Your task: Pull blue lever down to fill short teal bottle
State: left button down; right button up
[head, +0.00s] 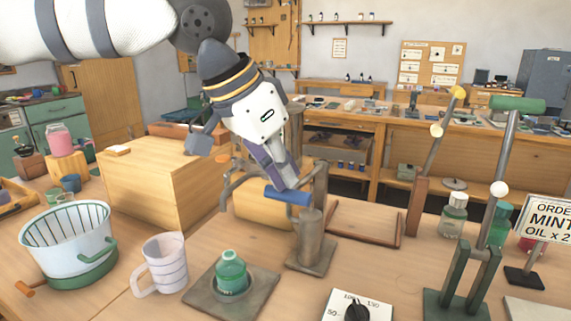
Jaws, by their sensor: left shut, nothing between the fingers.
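The short teal bottle (231,271) stands upright on a round spot of a dark square plate (258,297) on the near table. The blue lever (288,196) is a short blue grip on the metal spout stand right of and behind the bottle. My left gripper (284,182) reaches down from the upper left, its fingers shut with nothing between them. The fingertips are just above the blue grip or touching it; I cannot tell which. Part of the stand is hidden behind the gripper. My right gripper is out of view.
A white mug (162,264) and a white-and-green bucket (70,242) stand left of the bottle. A wooden box (165,180) is behind. A dial (357,308) is at the front. A tall green-handled lever (518,104), small bottles (453,216) and an order sign (551,219) stand at right.

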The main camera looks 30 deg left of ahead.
aim_at(283, 195)
pick_arm(q)
jog(key=shift+f, duration=0.15)
jog(key=shift+s+f, duration=0.1)
jog(key=shift+f, duration=1.75)
notch_tip(283, 195, up, 13)
dwell(0.6)
